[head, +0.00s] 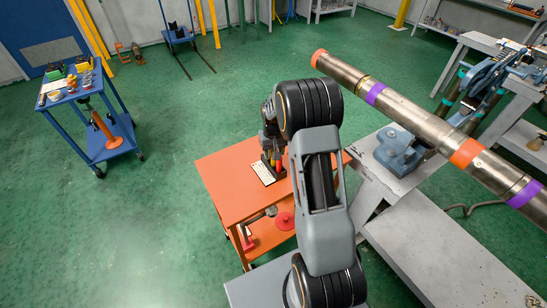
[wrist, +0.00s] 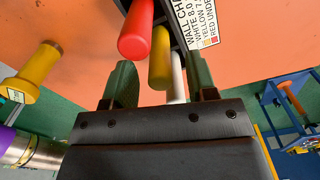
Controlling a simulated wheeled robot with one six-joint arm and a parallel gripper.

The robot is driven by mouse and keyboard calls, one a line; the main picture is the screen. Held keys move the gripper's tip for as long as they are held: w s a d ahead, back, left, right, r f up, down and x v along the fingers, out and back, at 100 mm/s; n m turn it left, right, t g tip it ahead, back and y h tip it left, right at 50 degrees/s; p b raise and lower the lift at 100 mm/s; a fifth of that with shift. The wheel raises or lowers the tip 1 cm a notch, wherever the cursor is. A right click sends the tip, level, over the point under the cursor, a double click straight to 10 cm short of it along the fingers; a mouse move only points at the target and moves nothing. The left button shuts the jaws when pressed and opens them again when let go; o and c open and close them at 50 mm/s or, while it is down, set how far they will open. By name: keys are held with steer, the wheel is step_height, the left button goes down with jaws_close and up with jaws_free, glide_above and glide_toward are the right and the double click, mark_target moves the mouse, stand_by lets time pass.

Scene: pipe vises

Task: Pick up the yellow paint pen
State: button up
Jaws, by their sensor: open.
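The yellow paint pen (wrist: 160,68) shows in the wrist view between a red pen (wrist: 137,32) and a white pen (wrist: 176,80), which sit close beside it in a row. My gripper (wrist: 162,78) is open, one finger on each side of the picture space where the yellow and white pens show. I cannot tell whether a finger touches any pen. In the head view the pens are tiny at the dark holder on the orange cart (head: 228,190), partly hidden by my arm.
A card with printed text (wrist: 203,22) lies beside the pens. A yellow flanged cylinder (wrist: 36,70) is at the left of the wrist view. A long banded pipe (head: 420,120) rests in a vise (head: 400,148) right of the cart. A blue cart (head: 95,115) stands far left.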

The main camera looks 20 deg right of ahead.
steer(key=shift+f, duration=0.85)
jaws_close()
